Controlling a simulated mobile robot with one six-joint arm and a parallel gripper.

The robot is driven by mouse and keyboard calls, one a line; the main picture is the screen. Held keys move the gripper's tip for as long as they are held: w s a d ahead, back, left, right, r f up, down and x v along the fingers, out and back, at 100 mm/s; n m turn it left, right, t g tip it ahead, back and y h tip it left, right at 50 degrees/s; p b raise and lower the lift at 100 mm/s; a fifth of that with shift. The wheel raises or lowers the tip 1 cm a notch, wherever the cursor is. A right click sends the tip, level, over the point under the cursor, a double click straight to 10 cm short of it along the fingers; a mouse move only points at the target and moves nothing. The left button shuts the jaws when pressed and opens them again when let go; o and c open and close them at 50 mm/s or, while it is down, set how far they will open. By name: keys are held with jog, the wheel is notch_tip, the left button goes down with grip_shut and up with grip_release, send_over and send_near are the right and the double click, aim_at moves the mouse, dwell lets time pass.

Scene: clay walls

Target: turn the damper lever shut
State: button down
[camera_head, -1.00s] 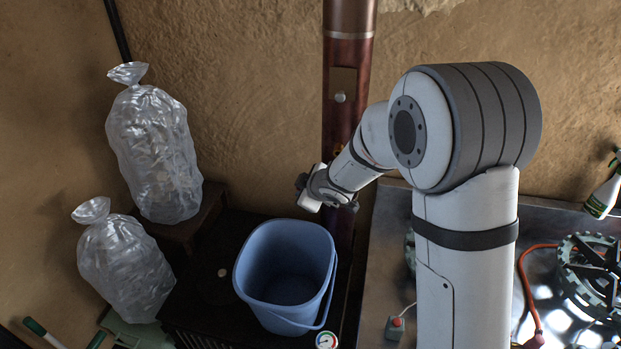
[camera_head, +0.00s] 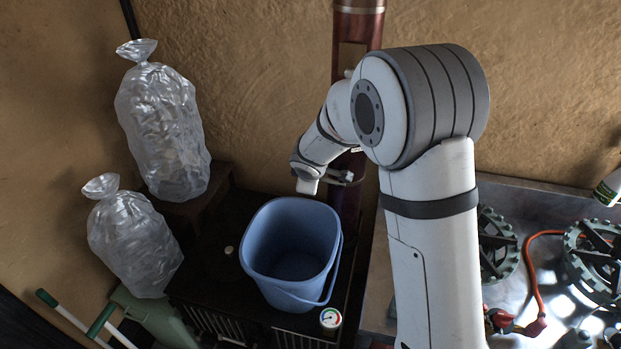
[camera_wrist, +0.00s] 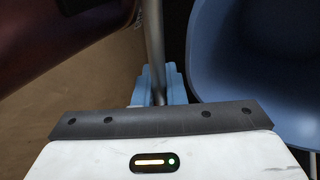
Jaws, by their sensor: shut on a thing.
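The dark red flue pipe (camera_head: 358,28) rises against the clay wall; it also fills the upper left of the wrist view (camera_wrist: 45,40). The damper lever (camera_wrist: 153,35) shows in the wrist view as a thin grey metal rod beside the pipe. My gripper (camera_wrist: 154,88) is shut on this rod, with light blue finger pads around it.
A blue bucket (camera_head: 256,262) stands on the dark stove top close below my gripper. Two clear bags (camera_head: 165,130) (camera_head: 133,245) are at the left. A dial gauge (camera_head: 330,318) is near the stove's front. Gas burners (camera_head: 590,250) are at the right.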

jog(key=shift+d, duration=0.1)
jog(key=c, duration=1.7)
grip_release()
jog(key=shift+w+f, duration=0.1)
jog(key=shift+w, duration=0.05)
jog(key=shift+o, duration=1.1)
jog(key=p+v, duration=0.1)
jog(key=v, duration=0.7)
jog(key=shift+d, duration=0.1)
jog(key=s+d+r+m+g+h+b, duration=0.1)
jog(key=s+d+r+m, duration=0.4)
jog(key=s+d, duration=0.4)
jog(key=s+d+r+m+g+h+b, duration=0.1)
jog(key=s+d+r+m, duration=0.1)
jog(key=s+d+m, duration=0.6)
jog(key=s+d+m+g+y, duration=0.1)
jog(key=s+m, duration=0.2)
jog(key=s, duration=0.7)
jog(key=shift+s+d+f+g+y, duration=0.25)
jog(key=shift+s+d+g+y, duration=0.05)
